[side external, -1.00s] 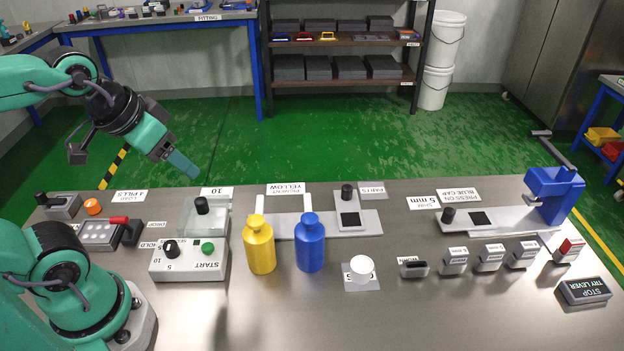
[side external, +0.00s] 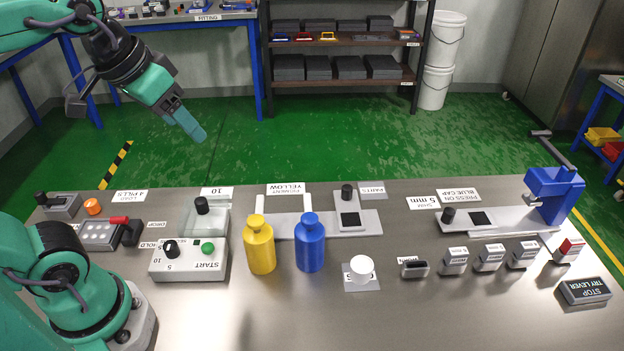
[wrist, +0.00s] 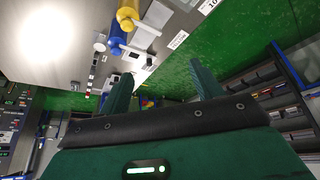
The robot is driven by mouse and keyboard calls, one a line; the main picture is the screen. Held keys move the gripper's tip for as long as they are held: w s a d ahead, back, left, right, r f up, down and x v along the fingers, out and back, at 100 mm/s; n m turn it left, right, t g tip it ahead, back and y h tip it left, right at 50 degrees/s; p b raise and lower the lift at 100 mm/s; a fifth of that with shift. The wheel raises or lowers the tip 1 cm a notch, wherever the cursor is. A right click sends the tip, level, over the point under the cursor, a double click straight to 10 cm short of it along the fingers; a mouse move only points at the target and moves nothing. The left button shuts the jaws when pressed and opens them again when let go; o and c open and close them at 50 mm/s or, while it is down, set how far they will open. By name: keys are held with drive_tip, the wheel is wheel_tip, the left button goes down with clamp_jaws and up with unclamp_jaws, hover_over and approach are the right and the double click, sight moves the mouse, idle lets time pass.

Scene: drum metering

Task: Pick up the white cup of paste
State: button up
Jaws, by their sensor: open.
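The white cup (side external: 361,268) stands upright on a small grey square pad (side external: 374,285) near the front middle of the bench, right of the blue bottle. My gripper (side external: 196,134) is up in the air, beyond the back edge of the bench, far to the left of the cup and well above it. In the wrist view its two fingers are apart with nothing between them, so my gripper (wrist: 163,80) is open and empty.
A yellow bottle (side external: 260,245) and a blue bottle (side external: 309,243) stand left of the cup. A START box (side external: 188,262) is farther left. Small labelled blocks (side external: 453,262) stand right of the cup, and a blue press (side external: 551,195) at the far right.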

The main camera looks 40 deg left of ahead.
drive_tip(key=w+d+r+g, duration=0.1)
drive_tip(key=w+d+r, duration=0.1)
drive_tip(key=w+d, duration=0.25)
drive_tip(key=g, duration=0.4)
hover_over(362, 264)
wheel_tip(362, 264, down, 3)
drive_tip(key=shift+n, duration=0.3)
wheel_tip(362, 264, down, 24)
drive_tip(key=shift+d+f, duration=0.1)
drive_tip(key=shift+f, duration=0.15)
drive_tip(key=shift+f, duration=2.6)
drive_tip(key=c, duration=1.1)
